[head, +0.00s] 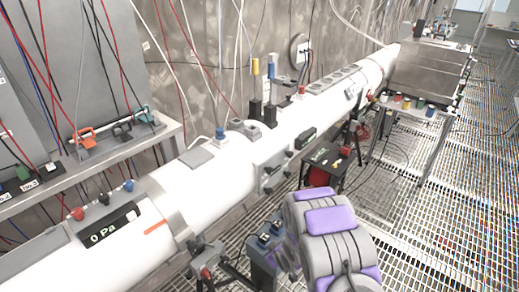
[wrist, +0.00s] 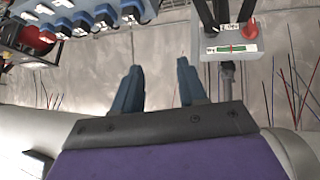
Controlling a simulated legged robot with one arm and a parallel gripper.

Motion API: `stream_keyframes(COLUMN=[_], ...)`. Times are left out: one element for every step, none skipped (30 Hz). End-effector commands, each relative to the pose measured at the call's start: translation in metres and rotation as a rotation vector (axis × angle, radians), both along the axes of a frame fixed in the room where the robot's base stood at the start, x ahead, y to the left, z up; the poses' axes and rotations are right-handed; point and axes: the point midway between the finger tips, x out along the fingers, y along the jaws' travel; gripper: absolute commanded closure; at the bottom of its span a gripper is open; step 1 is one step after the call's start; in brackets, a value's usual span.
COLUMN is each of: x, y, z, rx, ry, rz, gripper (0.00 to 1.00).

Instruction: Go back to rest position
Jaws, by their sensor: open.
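My gripper (wrist: 159,88) shows in the wrist view with its two blue-grey fingers apart and nothing between them. A grey wall lies behind the fingers. In the head view my grey and purple arm rises at the bottom middle, in front of the white pipe. The fingertips cannot be made out in the head view.
A long white pipe (head: 217,197) runs from lower left to upper right, with a pressure display (head: 110,228) reading 0 Pa. A shelf (head: 120,150) stands at left. A small black table (head: 327,163) is beside the pipe.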

Motion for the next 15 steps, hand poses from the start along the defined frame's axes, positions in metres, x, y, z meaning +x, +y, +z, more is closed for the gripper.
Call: stream_keyframes(x=[0.003, 0.002, 0.001, 0.0, -0.002, -0.006, -0.008, -0.011, -0.016, -0.02, -0.025, -0.032, -0.038, -0.043, -0.052], y=[-0.01, -0.016, -0.024, -0.03, -0.036, -0.044, -0.049, -0.054, -0.061, -0.066, -0.071, -0.077, -0.081, -0.085, -0.091], z=[0.019, 0.027, 0.038, 0.048, 0.056, 0.067, 0.077, 0.085, 0.096, 0.105, 0.113, 0.124, 0.133, 0.141, 0.152], rx=[-0.024, -0.038, -0.056, -0.068, -0.08, -0.097, -0.106, -0.117, -0.129, -0.137, -0.145, -0.155, -0.162, -0.167, -0.175], ry=[0.009, 0.02, 0.036, 0.047, 0.057, 0.076, 0.085, 0.1, 0.116, 0.13, 0.145, 0.163, 0.177, 0.189, 0.212], rz=[-0.027, -0.043, -0.066, -0.083, -0.101, -0.124, -0.142, -0.16, -0.185, -0.203, -0.222, -0.247, -0.265, -0.283, -0.307], gripper=[0.58, 0.58, 0.58, 0.58, 0.58, 0.58, 0.58, 0.58, 0.58, 0.58, 0.58, 0.58, 0.58, 0.58, 0.58])
